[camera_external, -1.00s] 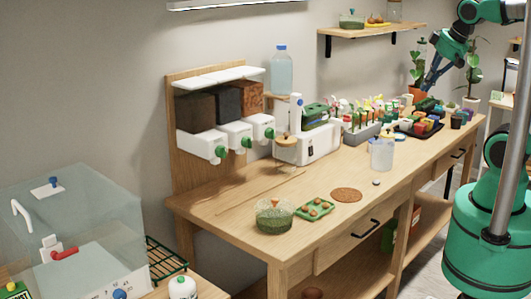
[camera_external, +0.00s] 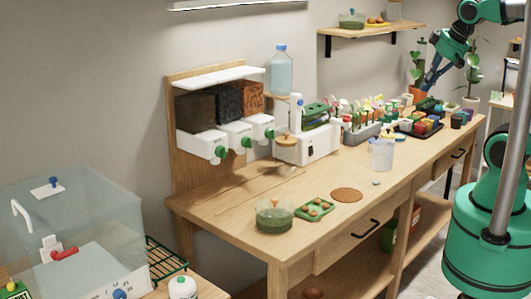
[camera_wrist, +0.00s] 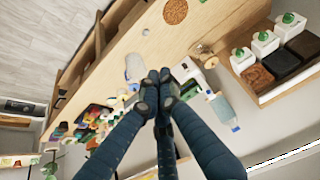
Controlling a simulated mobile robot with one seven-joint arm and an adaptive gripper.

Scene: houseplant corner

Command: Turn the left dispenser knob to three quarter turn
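Three white dispensers hang on a wooden back panel in the external view, each with a green knob on its front. The left dispenser (camera_external: 200,144) has its knob (camera_external: 220,151) facing outward, with dark brown filling above; its turn angle is too small to read. In the wrist view, which is tilted, the left dispenser's knob (camera_wrist: 288,18) is at the top right. My gripper (camera_external: 427,88) is high over the far end of the bench, well away from the dispensers. Its dark blue fingertips (camera_wrist: 158,80) are together in the wrist view, with nothing seen between them.
A water bottle (camera_external: 281,70) and a white machine (camera_external: 318,145) stand right of the dispensers. A clear jar (camera_external: 382,153), a green tray (camera_external: 316,209) and a glass bowl (camera_external: 274,217) are on the bench (camera_external: 235,215). Bare wood lies below the dispensers.

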